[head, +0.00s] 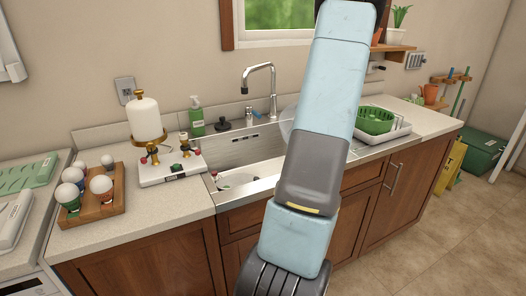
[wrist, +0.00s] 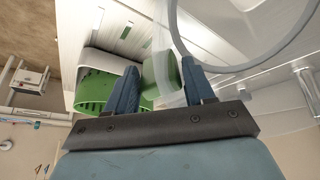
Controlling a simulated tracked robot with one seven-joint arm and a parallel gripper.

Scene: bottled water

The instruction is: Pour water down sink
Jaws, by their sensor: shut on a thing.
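The steel sink (head: 262,150) is set in the counter behind my arm, with a tall curved faucet (head: 262,66) at its back. A clear container (head: 288,125), perhaps the water bottle, shows beside my arm over the right part of the sink. In the wrist view, its clear wall and rounded rim (wrist: 228,68) fill the upper right. My gripper (wrist: 160,82) is shut on a clear part of it between the blue fingers. My arm hides the gripper in the head view. I cannot tell how much water is inside, nor see any stream.
A white drying rack (head: 398,134) with a green basket (head: 374,120) stands right of the sink. A green soap bottle (head: 197,117) stands behind the sink. To the left are a white tap unit (head: 168,168) and a wooden tray (head: 92,212) with several round-topped items.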

